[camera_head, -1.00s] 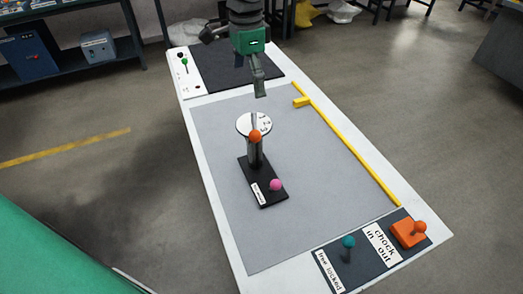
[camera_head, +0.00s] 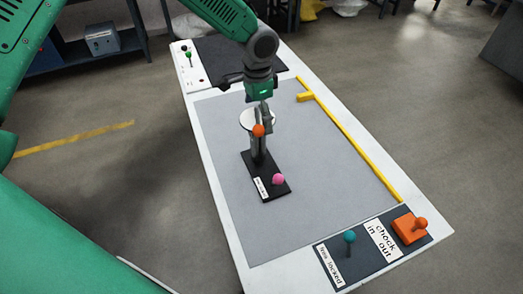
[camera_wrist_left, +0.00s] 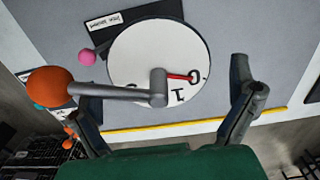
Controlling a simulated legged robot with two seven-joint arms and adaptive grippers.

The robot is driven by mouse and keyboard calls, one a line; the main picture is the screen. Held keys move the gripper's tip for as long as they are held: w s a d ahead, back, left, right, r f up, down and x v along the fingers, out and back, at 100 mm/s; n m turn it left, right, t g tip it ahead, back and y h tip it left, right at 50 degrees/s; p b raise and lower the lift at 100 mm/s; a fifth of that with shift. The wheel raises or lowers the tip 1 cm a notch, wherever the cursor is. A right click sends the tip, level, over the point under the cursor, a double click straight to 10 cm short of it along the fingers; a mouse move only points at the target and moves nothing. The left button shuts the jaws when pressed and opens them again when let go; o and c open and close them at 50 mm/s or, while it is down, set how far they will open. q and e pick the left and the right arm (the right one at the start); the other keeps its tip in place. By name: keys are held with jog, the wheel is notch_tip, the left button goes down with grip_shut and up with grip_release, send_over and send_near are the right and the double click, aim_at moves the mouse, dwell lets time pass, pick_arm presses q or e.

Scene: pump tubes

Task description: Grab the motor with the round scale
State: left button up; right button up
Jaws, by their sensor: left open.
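The motor stands upright on the grey mat, on a black base (camera_head: 262,183) with a pink ball (camera_head: 278,179). Its round white scale (camera_head: 246,120) is partly hidden by my gripper in the head view. An orange ball (camera_head: 258,131) ends its crank arm. In the left wrist view, the scale (camera_wrist_left: 135,55) with a red pointer lies between my spread fingers, and the crank with the orange ball (camera_wrist_left: 50,87) reaches past the left finger. My left gripper (camera_head: 264,112) is open at the scale's far side; contact cannot be told. My right gripper is not in view.
A yellow bar (camera_head: 350,140) runs along the mat's right edge. A front panel holds a teal lever (camera_head: 349,238) and an orange lever (camera_head: 410,228). A green lever (camera_head: 188,55) stands at the back left. The mat (camera_head: 320,190) right of the motor is clear.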

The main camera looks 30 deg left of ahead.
pick_arm(q)
jog(key=shift+s, duration=0.1)
jog(key=shift+c, duration=0.5)
jog(key=shift+r, duration=0.1)
jog(key=c, duration=1.6)
